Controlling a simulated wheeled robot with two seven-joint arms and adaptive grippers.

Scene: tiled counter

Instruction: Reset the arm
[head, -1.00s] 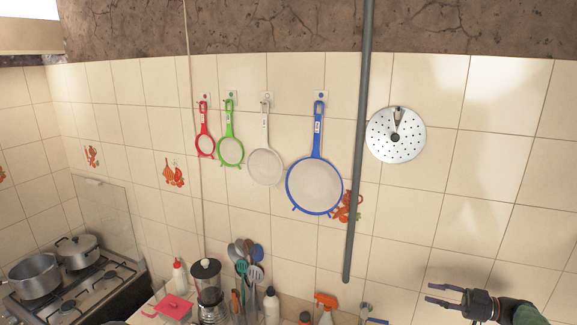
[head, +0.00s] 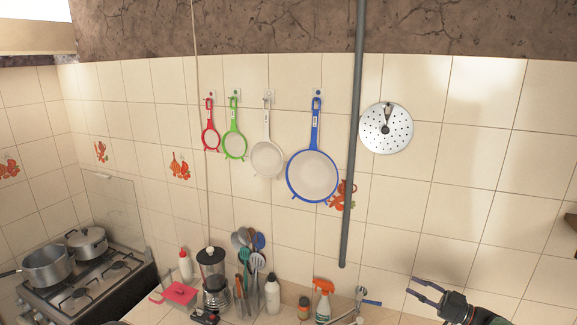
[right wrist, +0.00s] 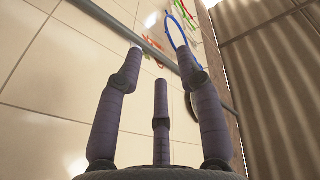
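My right gripper (head: 422,288) is at the lower right of the head view, in front of the tiled wall and right of the tap. Its fingers are spread apart with nothing between them. In the right wrist view the fingers (right wrist: 160,75) are also apart and empty, with the tiled wall and the hanging strainers beyond. My left gripper is not in view.
A grey pipe (head: 352,150) runs down the wall. Strainers, such as the blue one (head: 313,175), and a perforated metal disc (head: 386,129) hang there. A blender (head: 213,280), utensils, a spray bottle (head: 323,302) and a tap (head: 360,305) stand below. A stove (head: 95,285) with pots is left.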

